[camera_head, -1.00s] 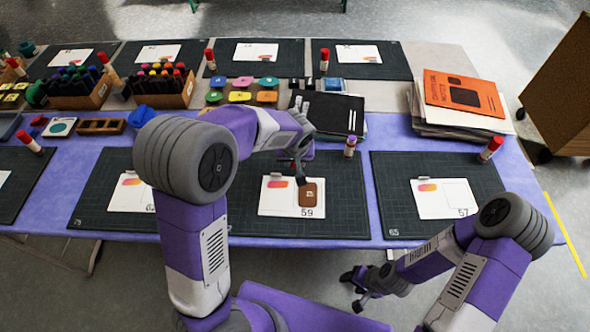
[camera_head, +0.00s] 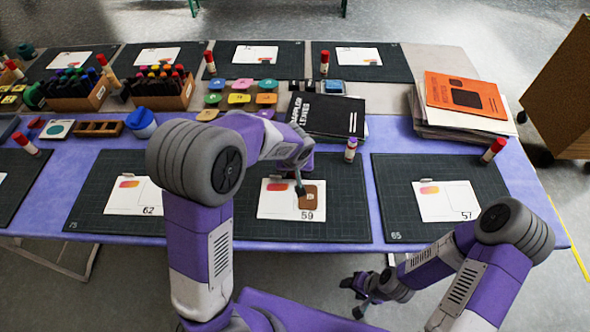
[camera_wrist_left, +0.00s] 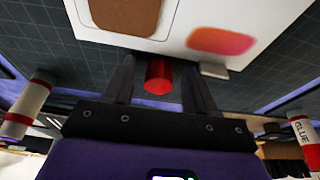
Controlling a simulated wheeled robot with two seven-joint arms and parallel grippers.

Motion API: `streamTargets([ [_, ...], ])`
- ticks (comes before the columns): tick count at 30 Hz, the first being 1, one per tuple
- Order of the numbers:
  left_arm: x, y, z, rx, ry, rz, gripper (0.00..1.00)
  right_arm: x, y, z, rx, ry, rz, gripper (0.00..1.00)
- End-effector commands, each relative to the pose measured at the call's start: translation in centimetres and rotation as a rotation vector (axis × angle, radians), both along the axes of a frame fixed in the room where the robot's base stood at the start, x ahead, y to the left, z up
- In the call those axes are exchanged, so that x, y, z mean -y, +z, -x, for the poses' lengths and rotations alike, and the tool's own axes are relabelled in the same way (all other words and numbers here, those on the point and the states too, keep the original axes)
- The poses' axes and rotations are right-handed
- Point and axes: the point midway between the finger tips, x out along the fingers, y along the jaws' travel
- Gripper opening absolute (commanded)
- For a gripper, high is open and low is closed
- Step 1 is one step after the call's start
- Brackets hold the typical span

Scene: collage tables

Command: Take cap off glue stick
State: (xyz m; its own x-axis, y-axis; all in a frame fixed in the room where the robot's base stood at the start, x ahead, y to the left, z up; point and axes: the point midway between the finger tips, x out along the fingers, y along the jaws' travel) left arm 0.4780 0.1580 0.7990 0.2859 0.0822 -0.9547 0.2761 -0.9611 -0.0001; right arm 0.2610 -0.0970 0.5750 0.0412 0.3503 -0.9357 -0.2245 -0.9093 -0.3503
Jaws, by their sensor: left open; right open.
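My left gripper (camera_head: 300,187) points down over the card marked 59 (camera_head: 275,212) on the middle front mat. In the left wrist view its fingers (camera_wrist_left: 160,85) are spread, with a red cylindrical piece (camera_wrist_left: 159,76) showing between them and gaps on both sides. The rest of that piece is hidden, so I cannot tell whether it is a glue-stick cap. Another with a red cap (camera_head: 493,150) stands farther right. Two glue sticks also show at the wrist view's sides (camera_wrist_left: 28,105), (camera_wrist_left: 302,130). My right gripper (camera_head: 357,296) is open and empty, low before the table.
Black books (camera_head: 328,116) lie behind the middle mat, and a paper stack with an orange booklet (camera_head: 464,95) is to the right. Marker boxes (camera_head: 160,100), a blue-lidded tub (camera_head: 140,122) and colored pads (camera_head: 238,98) stand left. The right front mat (camera_head: 395,205) has free room.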

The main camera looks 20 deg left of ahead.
Motion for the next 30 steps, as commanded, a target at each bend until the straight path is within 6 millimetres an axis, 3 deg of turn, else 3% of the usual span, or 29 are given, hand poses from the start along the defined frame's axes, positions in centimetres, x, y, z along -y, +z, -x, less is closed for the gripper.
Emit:
streamTargets([
  [5, 0.0, 0.5, 0.0, 0.000, 0.000, 0.000, 0.57, 0.0, 0.5, 0.0, 0.000, 0.000, 0.000, 0.55],
  [21, 0.9, 10.5, 2.9, 0.003, -0.002, 0.002, 0.57, 0.0, 3.8, 0.0, 0.000, 0.000, 0.000, 0.55],
  [30, 1.0, 11.8, 3.5, -0.001, -0.001, -0.001, 0.57, 0.0, 4.2, 0.0, 0.000, 0.000, 0.000, 0.55],
])
